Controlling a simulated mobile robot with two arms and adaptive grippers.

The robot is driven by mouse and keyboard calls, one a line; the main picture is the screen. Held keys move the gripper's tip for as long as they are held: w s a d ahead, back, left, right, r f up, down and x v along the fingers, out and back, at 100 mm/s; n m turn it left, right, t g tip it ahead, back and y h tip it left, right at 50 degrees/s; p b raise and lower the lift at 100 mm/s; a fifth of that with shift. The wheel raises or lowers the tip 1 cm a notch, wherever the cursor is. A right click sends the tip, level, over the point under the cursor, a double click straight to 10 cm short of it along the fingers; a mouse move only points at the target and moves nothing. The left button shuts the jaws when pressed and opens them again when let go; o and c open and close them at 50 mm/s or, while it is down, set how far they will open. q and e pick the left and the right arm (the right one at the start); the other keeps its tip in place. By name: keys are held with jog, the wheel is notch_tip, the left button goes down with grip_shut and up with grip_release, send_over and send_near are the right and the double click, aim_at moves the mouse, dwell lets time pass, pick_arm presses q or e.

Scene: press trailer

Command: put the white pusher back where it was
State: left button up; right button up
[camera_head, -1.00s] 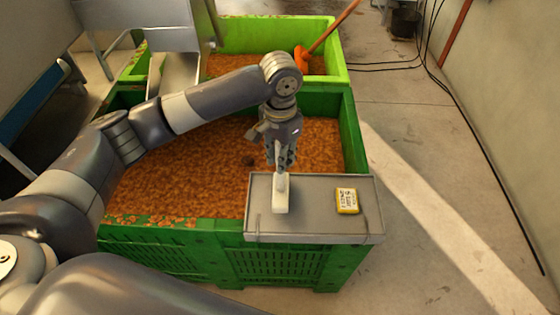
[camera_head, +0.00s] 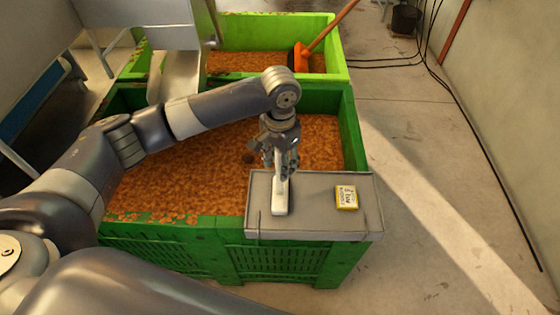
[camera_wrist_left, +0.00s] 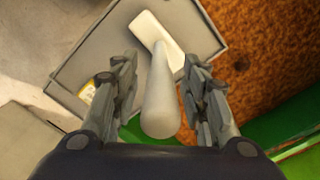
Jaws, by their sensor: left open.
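The white pusher (camera_head: 280,201) stands on the grey tray (camera_head: 310,222) at the corner of the near green bin. In the left wrist view its rounded handle (camera_wrist_left: 160,100) rises toward the camera between the fingers, and its flat base (camera_wrist_left: 157,33) rests on the tray. My left gripper (camera_head: 281,174) is right above the pusher, pointing down. In the left wrist view my left gripper (camera_wrist_left: 160,90) is open, with one finger on each side of the handle and gaps visible. My right gripper is not in view.
A yellow and white box (camera_head: 346,197) lies on the tray's right side. The near green bin (camera_head: 190,232) is full of orange-brown bits. A light green bin (camera_head: 340,62) behind holds an orange-headed tool (camera_head: 302,57).

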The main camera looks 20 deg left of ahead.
pick_arm(q)
notch_tip(320, 180, up, 11)
jog(key=shift+b, duration=1.05)
jog(key=shift+r, duration=0.7)
